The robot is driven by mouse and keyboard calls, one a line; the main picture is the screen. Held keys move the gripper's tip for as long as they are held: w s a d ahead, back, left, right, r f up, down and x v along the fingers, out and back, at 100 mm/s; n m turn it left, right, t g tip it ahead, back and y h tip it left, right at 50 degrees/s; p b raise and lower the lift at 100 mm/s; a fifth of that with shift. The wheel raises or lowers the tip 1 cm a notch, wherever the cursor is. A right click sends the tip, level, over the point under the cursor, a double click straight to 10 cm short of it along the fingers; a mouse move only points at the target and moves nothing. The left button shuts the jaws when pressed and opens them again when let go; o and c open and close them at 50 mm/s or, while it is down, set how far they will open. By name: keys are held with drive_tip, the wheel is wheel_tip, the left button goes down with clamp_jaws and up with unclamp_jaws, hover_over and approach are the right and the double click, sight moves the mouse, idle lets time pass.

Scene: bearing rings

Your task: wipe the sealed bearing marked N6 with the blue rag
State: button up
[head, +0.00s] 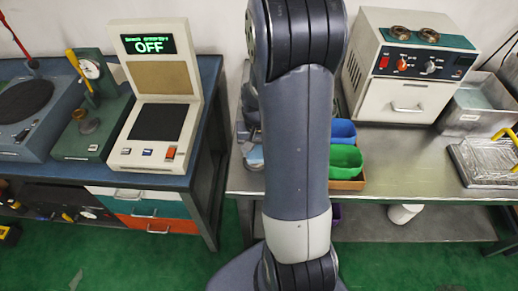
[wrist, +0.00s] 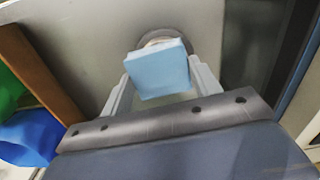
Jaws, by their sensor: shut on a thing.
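My gripper (wrist: 158,82) shows in the wrist view, shut on the blue rag (wrist: 160,70), a light blue block-like pad between the two fingers. Just beyond the rag, a round, brownish-grey ring (wrist: 158,36) shows in part on the grey bench top. The rag hides most of it, so I cannot tell whether it is the bearing marked N6, nor whether the rag touches it. In the head view my arm covers the middle, and a bit of light blue (head: 252,156) shows at its left edge.
Two rings (head: 400,33) lie on the heater box (head: 400,95). The left bench holds a device reading OFF (head: 150,45).

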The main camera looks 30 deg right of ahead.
drive_tip(key=shift+w+a, duration=0.75)
drive_tip(key=shift+s+d+f, duration=0.2)
drive_tip(key=shift+s+d, duration=0.75)
drive_tip(key=shift+d, duration=0.25)
drive_tip(key=shift+a, duration=0.15)
drive_tip(key=shift+w+a, duration=0.3)
drive_tip(key=shift+a, duration=0.35)
drive_tip(key=shift+w+a, duration=0.25)
drive_tip(key=shift+a, duration=0.35)
drive_tip(key=shift+r, duration=0.1)
drive_tip(key=shift+d, duration=0.1)
drive_tip(key=shift+s+d+r, duration=0.1)
drive_tip(key=shift+s+d, duration=0.25)
drive_tip(key=shift+d, duration=0.25)
drive_tip(key=shift+s+d, duration=0.35)
drive_tip(key=shift+d, duration=0.2)
